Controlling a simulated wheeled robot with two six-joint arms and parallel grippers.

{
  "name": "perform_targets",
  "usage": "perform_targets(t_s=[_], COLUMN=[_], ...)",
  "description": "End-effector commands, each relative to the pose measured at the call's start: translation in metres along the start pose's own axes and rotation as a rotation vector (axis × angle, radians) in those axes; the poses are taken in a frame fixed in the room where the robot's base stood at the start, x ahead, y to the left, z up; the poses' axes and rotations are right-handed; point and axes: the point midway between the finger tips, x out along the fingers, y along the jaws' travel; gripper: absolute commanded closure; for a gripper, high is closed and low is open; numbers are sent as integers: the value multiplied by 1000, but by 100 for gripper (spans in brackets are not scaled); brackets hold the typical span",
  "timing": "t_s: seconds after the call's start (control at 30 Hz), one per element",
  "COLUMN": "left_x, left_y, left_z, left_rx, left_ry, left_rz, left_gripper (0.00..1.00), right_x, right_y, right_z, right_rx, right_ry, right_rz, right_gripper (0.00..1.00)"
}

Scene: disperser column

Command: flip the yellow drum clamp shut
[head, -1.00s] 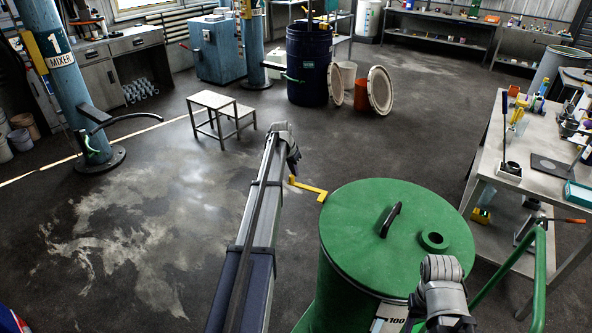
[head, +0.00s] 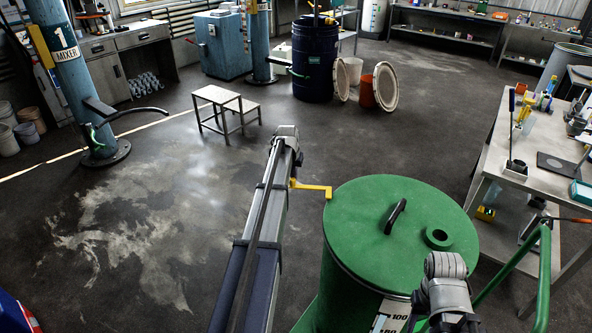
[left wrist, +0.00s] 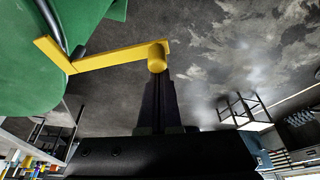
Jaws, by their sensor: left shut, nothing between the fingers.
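The yellow drum clamp (head: 314,187) sticks out to the left from the rim of the green drum (head: 345,235). In the left wrist view, the clamp (left wrist: 108,61) is a bent bar with a round knob at its free end. My left gripper (left wrist: 159,82) is shut and empty, its dark fingertips right at the knob; I cannot tell whether they touch. In the head view, my left arm hides the gripper and part of the clamp's free end. My right arm shows at the lower right over the drum's front edge; its gripper is out of view.
The drum lid has a black handle (head: 395,216) and a round bung (head: 437,237). A workbench (head: 513,165) with tools stands to the right. A small step stool (head: 222,101) stands behind on the left. The floor left of the drum is clear.

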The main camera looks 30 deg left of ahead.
Motion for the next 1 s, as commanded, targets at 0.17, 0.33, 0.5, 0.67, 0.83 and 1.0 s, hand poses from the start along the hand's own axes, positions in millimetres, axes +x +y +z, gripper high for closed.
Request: perform_targets(t_s=[0.17,0.33,0.5,0.67,0.83,1.0], left_x=[-9,-16,-22,-27,-32,-35], left_y=[4,10,19,30,43,54], left_z=[25,44,63,78,90,100], left_rx=[-155,-307,-458,-598,-733,-760], left_ry=[-1,0,-1,-1,-1,-1], left_rz=[-55,-109,-162,-212,-259,-268], left_gripper=[100,100,100,100,100,100], right_x=[0,0,0,0,0,0], right_y=[0,0,0,0,0,0], right_z=[0,0,0,0,0,0], right_rx=[0,0,0,0,0,0], right_ry=[0,0,0,0,0,0], right_rz=[0,0,0,0,0,0], right_gripper=[50,50,50,50,50,50])
